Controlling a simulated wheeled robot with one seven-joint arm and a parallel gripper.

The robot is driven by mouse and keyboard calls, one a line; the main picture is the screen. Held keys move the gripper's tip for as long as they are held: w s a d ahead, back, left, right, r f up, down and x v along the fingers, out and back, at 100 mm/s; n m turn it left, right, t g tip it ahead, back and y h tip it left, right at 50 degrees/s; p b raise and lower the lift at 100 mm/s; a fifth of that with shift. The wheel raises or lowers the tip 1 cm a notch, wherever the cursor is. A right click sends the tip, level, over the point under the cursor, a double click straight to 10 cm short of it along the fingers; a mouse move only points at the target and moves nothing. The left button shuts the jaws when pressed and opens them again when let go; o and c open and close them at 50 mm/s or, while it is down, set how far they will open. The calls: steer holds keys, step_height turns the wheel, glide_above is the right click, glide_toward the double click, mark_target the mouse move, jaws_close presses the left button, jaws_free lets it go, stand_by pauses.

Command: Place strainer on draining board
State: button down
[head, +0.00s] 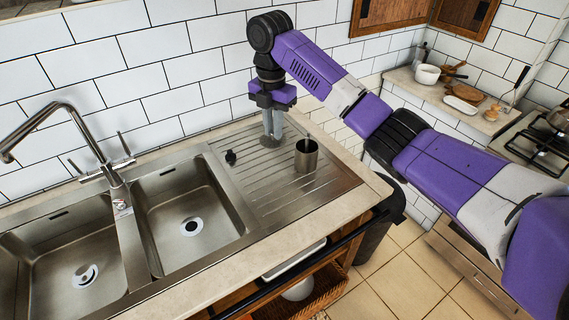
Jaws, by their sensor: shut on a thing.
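The ribbed steel draining board (325,185) lies to the right of the sink bowls. My gripper (271,135) points straight down over its back part, with its fingers close together. At the fingertips is a small, round, grey metal thing, which looks like the strainer (268,142). My gripper is shut on it, low at the board's surface. I cannot tell whether it touches the board. The fingers hide part of it.
A steel cup (306,156) with something thin in it stands on the board, right of my gripper. A small black thing (230,157) lies to the left. Two sink bowls (192,215) and a tap (75,135) are further left. The tiled wall (130,60) is close behind.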

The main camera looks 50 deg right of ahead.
steer(key=shift+s+a, duration=0.1)
steer(key=shift+s, duration=0.05)
steer(key=shift+a, duration=0.1)
steer(key=shift+m, duration=0.4)
steer(key=shift+f+b, duration=2.3)
steer(key=shift+f, duration=7.75)
steer(key=shift+f, duration=0.15)
steer(key=c, duration=1.4)
jaws_free()
steer(key=shift+o, duration=0.2)
step_height(320, 180, up, 12)
steer(key=p, duration=0.1)
steer(key=shift+r, duration=0.2)
